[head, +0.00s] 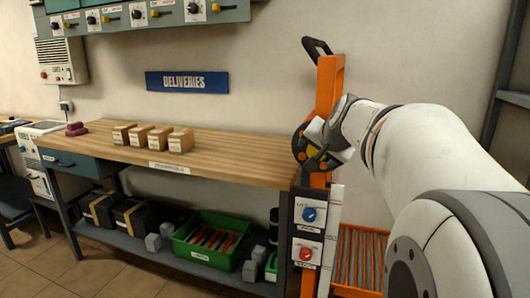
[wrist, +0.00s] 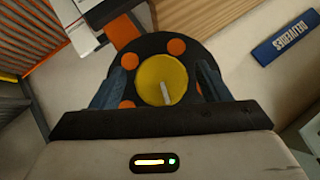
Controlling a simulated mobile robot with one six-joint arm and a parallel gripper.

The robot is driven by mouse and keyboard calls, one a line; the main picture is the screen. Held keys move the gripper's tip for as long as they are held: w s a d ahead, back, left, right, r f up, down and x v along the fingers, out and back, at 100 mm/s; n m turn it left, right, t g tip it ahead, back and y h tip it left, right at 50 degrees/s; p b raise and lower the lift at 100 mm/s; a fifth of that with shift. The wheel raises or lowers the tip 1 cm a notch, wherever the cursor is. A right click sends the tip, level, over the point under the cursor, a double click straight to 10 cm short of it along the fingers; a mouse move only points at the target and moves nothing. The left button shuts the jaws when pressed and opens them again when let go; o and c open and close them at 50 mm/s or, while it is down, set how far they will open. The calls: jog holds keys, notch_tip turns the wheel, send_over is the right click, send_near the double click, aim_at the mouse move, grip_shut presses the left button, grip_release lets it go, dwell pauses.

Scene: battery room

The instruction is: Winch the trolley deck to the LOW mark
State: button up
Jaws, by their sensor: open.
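The orange trolley mast (head: 328,85) stands at the right end of the bench, with a black handle (head: 316,46) on top. On it is a round black winch wheel (head: 305,150) with orange dots. In the wrist view the wheel (wrist: 150,46) faces me, with a yellow hub (wrist: 158,72) bearing a short pale pointer. My gripper (wrist: 163,78) is open, its fingers on either side of the hub, over the wheel; I cannot tell whether they touch it. An orange slatted part (head: 360,258) of the trolley shows low down. I cannot make out the LOW mark.
A panel with a blue knob (head: 309,214) and a red knob (head: 305,254) is below the wheel. The wooden bench (head: 225,150) holds several small boxes (head: 158,139). A green crate (head: 190,252) sits on the lower shelf. A blue DELIVERIES sign (head: 187,82) hangs above.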

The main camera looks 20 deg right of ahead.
jog(key=shift+w+f, duration=0.1)
jog(key=shift+w, duration=0.05)
jog(key=shift+c, duration=0.2)
jog(key=c, duration=0.9)
jog(key=shift+r+g+p, duration=0.25)
jog(key=shift+g+p, duration=0.05)
jog(key=shift+p, duration=0.5)
jog(key=shift+c, duration=0.2)
jog(key=h+p, duration=0.1)
jog(key=p, duration=0.1)
jog(key=shift+a+n+p, duration=0.1)
jog(key=shift+n+p, duration=0.25)
jog(key=shift+n, duration=0.05)
jog(key=shift+f+n+g+h+p, duration=0.3)
jog(key=shift+n+g+h+p, duration=0.1)
jog(key=shift+g+h+p, duration=0.35)
